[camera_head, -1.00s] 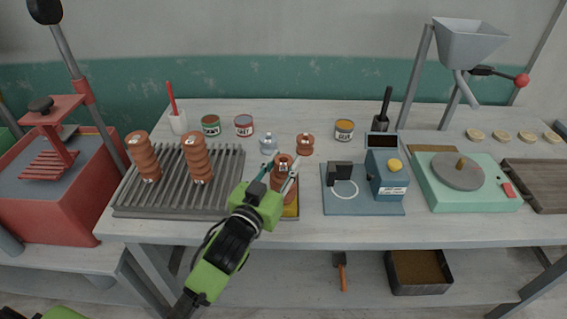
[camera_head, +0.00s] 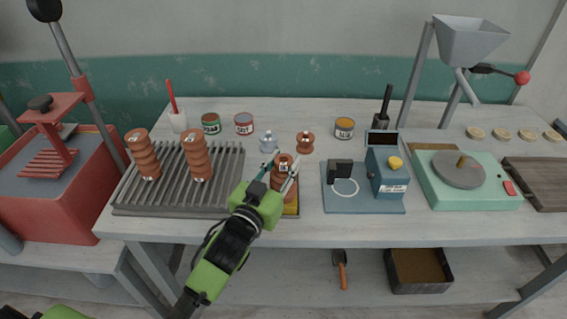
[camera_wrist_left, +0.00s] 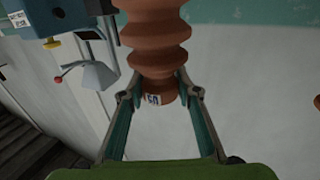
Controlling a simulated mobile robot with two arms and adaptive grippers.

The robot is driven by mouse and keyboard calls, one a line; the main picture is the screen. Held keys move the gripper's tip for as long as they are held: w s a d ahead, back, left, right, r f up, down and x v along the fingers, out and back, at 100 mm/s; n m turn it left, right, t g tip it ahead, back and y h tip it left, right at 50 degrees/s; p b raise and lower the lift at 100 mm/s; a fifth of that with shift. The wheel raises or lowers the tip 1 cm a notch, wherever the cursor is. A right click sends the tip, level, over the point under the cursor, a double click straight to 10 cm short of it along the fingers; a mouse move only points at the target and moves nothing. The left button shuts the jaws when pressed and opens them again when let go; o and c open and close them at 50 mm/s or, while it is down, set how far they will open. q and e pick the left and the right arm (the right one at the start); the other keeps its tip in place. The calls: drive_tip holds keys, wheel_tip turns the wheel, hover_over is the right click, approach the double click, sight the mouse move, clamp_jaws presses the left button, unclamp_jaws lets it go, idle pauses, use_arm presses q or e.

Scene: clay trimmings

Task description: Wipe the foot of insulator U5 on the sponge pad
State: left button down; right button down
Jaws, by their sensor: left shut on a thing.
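A brown ribbed insulator (camera_head: 283,159) is between the fingers of my left gripper (camera_head: 280,171), above the tray area right of the rack. In the left wrist view the same insulator (camera_wrist_left: 155,35) stands between the fingers, with a small white label near its near end. The label is too small to read surely as U5. My left gripper (camera_wrist_left: 158,105) is shut on it. A yellow strip of the sponge pad (camera_head: 291,209) shows beside and below the gripper, mostly hidden by it. I cannot tell whether the insulator's foot touches the pad. My right gripper is not in view.
Two more ribbed insulators (camera_head: 196,158) stand on the grey slatted rack (camera_head: 228,172) at left. A short brown insulator (camera_head: 305,143), a clear bottle (camera_head: 268,143) and several cans stand behind. A blue device (camera_head: 387,175) on a blue mat (camera_head: 340,204) is to the right.

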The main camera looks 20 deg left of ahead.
use_arm(q)
drive_tip(key=shift+w, duration=0.15)
drive_tip(key=shift+w+a, duration=1.15)
drive_tip(key=shift+w, duration=2.5)
drive_tip(key=shift+s+d+f+p, duration=0.1)
drive_tip(key=shift+s+d+p, duration=0.35)
drive_tip(key=shift+s, duration=0.85)
drive_tip(key=shift+s+d+f+p, duration=0.1)
drive_tip(key=shift+s+d+p, duration=0.3)
drive_tip(key=shift+s, duration=0.85)
drive_tip(key=shift+s+d+f+p, duration=0.1)
drive_tip(key=shift+s+d+p, duration=0.3)
drive_tip(key=shift+s, duration=0.9)
drive_tip(key=shift+w+a+r, duration=0.2)
drive_tip(key=shift+w+a, duration=0.05)
drive_tip(key=shift+w, duration=0.1)
drive_tip(key=shift+w+a, duration=0.25)
drive_tip(key=shift+w, duration=0.7)
drive_tip(key=w, duration=0.1)
drive_tip(key=w+a, duration=0.1)
drive_tip(key=w, duration=0.3)
drive_tip(key=shift+a, duration=0.25)
